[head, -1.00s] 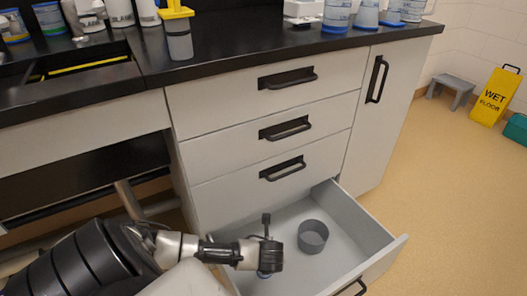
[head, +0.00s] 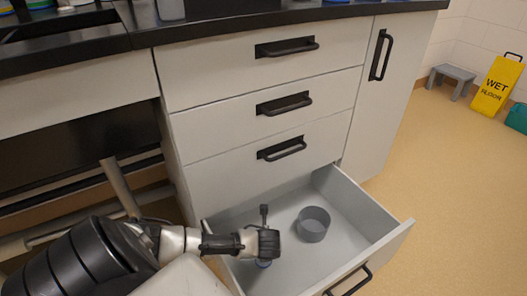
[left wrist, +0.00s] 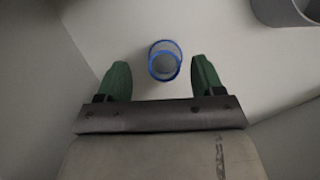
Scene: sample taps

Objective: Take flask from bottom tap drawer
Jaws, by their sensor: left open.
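The bottom drawer (head: 345,224) is pulled out below three shut drawers. In the left wrist view, a small round vessel with a blue rim, seen from above, looks like the flask (left wrist: 165,62). It stands on the drawer floor, just beyond and between my left gripper's green fingertips (left wrist: 160,78). The fingers are apart and not closed on it. In the head view my left gripper (head: 264,262) reaches down into the drawer's left part. It hides most of the flask; a bit of blue (head: 263,264) shows below it. My right gripper is in neither view.
A grey cylindrical cup (head: 313,224) stands in the drawer to the right of my gripper; its edge also shows in the left wrist view (left wrist: 288,10). The drawer walls surround the gripper. A wet floor sign (head: 497,85) and grey stool (head: 452,82) stand far right.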

